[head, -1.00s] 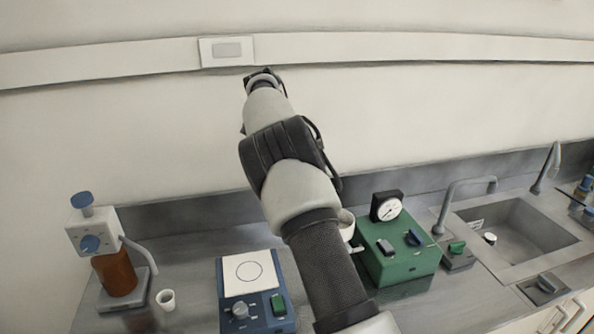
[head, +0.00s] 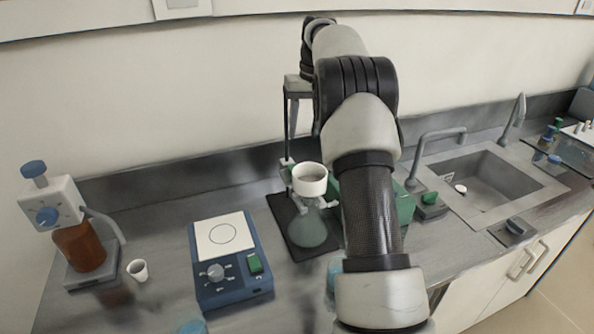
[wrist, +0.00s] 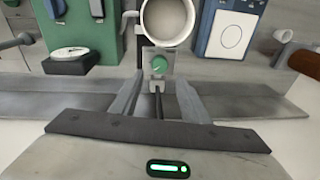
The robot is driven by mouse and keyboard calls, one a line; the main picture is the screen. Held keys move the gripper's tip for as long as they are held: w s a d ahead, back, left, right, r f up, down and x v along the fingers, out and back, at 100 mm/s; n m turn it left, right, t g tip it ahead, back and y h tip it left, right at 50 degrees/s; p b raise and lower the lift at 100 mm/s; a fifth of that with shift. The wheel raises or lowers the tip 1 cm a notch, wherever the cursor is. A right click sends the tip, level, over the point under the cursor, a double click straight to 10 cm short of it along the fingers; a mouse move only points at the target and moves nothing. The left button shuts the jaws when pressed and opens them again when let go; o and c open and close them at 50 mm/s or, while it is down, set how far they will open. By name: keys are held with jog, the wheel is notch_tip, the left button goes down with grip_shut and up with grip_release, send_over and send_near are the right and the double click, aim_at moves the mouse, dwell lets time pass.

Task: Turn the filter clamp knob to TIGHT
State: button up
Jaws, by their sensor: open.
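The filter clamp knob (wrist: 159,64) is small, round and green, with a pale pointer mark, on a grey plate beside the white filter funnel (wrist: 167,20). I cannot read any label by it. In the wrist view my gripper (wrist: 160,80) is open and empty, its two fingers apart on either side of the knob; I cannot tell whether they touch it.
A green box (head: 403,205) stands partly hidden behind my arm. A blue hotplate (head: 235,282) is to the left, with a small white cup (head: 138,270) and an amber-bottle dispenser (head: 82,247) further left. The sink (head: 490,185) and its faucet (head: 435,150) are at right.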

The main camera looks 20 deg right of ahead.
jog(key=s+d+r+n+t+y+b, duration=0.2)
jog(key=d+n, duration=0.2)
jog(key=n, duration=0.6)
jog(key=x, duration=1.1)
jog(key=b+x, duration=0.1)
jog(key=x, duration=0.5)
jog(key=shift+a+r, duration=0.15)
jog(key=shift+a, duration=0.15)
jog(key=c, duration=0.8)
jog(key=shift+b, duration=0.3)
jog(key=m+b, duration=0.1)
jog(key=m, duration=0.1)
jog(key=shift+s+a+m+t+b, duration=0.1)
jog(key=shift+a+m+t+b, duration=0.05)
jog(key=shift+m+t+b, duration=0.15)
jog(key=shift+m+t+h+b, duration=0.4)
jog(key=shift+m+h, duration=0.4)
jog(key=shift+m, duration=0.8)
